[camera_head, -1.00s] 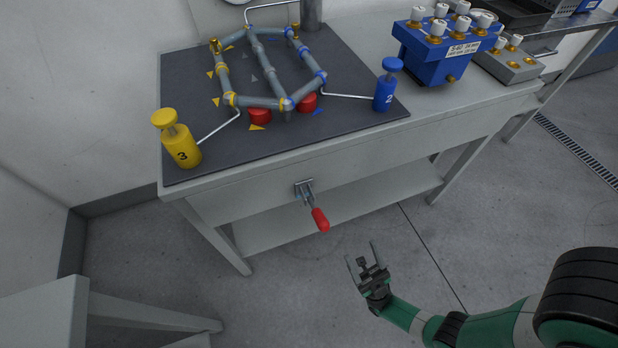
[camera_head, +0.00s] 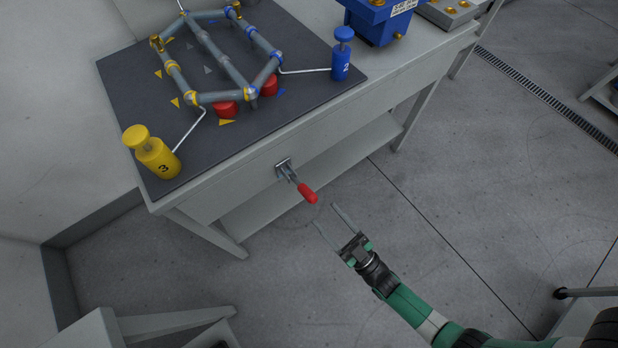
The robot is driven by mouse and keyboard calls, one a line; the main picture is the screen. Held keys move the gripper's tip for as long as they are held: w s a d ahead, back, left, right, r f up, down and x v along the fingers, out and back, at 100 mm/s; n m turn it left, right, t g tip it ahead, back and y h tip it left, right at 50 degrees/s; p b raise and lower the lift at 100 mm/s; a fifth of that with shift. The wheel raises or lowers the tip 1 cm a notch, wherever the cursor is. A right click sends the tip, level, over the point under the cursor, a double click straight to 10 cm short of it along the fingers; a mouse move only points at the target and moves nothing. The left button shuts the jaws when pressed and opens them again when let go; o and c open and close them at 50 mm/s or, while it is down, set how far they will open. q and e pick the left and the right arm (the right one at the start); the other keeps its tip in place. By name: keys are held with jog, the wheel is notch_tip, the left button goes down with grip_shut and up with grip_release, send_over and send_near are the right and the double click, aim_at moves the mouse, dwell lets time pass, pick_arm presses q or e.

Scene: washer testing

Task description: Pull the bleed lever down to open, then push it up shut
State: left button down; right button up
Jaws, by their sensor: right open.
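The bleed lever (camera_head: 306,192) has a red grip on a metal shank. It sticks out and slants down to the right from a bracket (camera_head: 284,168) on the table's front face. My right gripper (camera_head: 325,215) is open and empty. Its two fingers point up-left toward the red grip, with the fingertips just below and right of it in the picture. I see a small gap and no contact. My left gripper is out of view.
On the table's dark mat (camera_head: 130,90) are a pipe loop (camera_head: 205,98), a yellow cylinder marked 3 (camera_head: 158,160) and a blue cylinder marked 2 (camera_head: 341,62). A blue valve block (camera_head: 378,22) stands behind.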

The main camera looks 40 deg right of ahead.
aim_at(302, 188)
jog(key=b+x, duration=0.1)
jog(key=x, duration=1)
jog(key=shift+w, duration=0.35)
grip_shut()
dwell(0.8)
